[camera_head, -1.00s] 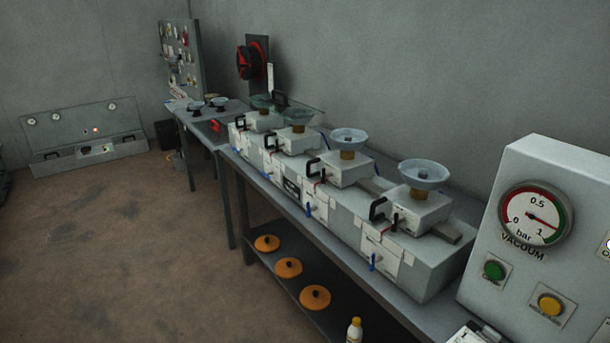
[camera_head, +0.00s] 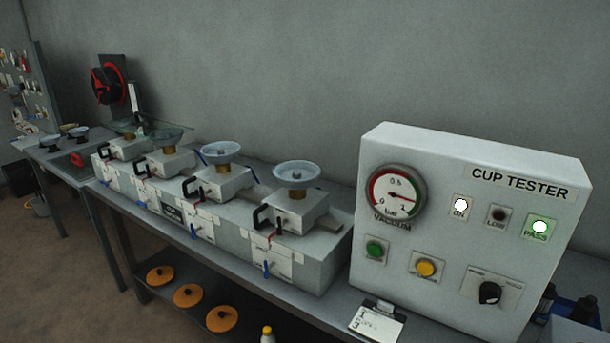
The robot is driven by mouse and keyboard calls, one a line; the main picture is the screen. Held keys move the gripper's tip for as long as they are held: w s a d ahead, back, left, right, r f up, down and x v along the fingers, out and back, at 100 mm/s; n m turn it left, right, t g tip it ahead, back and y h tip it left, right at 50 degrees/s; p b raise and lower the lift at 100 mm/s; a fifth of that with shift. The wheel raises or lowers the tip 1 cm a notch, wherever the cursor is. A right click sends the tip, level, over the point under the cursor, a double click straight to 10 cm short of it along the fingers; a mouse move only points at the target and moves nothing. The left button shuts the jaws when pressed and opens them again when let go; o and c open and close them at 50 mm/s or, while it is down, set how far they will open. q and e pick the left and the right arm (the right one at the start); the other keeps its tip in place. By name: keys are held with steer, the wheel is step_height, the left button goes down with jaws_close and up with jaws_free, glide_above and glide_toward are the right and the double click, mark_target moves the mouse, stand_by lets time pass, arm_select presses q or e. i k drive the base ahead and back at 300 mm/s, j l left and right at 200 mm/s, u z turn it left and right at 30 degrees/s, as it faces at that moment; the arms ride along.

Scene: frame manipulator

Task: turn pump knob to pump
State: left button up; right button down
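The black pump knob (camera_head: 490,293) sits on a small plate at the lower right of the white cup tester box (camera_head: 450,240). Its labels are too small to read. The vacuum gauge (camera_head: 397,196) is at the upper left of the box, with its needle near 1. The ON lamp (camera_head: 461,205) and the PASS lamp (camera_head: 540,227) are lit; the LOW lamp (camera_head: 497,216) is dark. A green button (camera_head: 375,250) and a yellow button (camera_head: 426,268) are below the gauge. Neither of my grippers is in view.
Several white units with cups, such as the nearest cup (camera_head: 296,173), stand in a row left of the tester on the bench. A notepad (camera_head: 377,323) lies before the tester. Dark bottles and a blue bin (camera_head: 575,309) are at its right. Orange discs (camera_head: 188,295) lie on the lower shelf.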

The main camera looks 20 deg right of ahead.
mark_target(490, 292)
steer(key=z, duration=1.45)
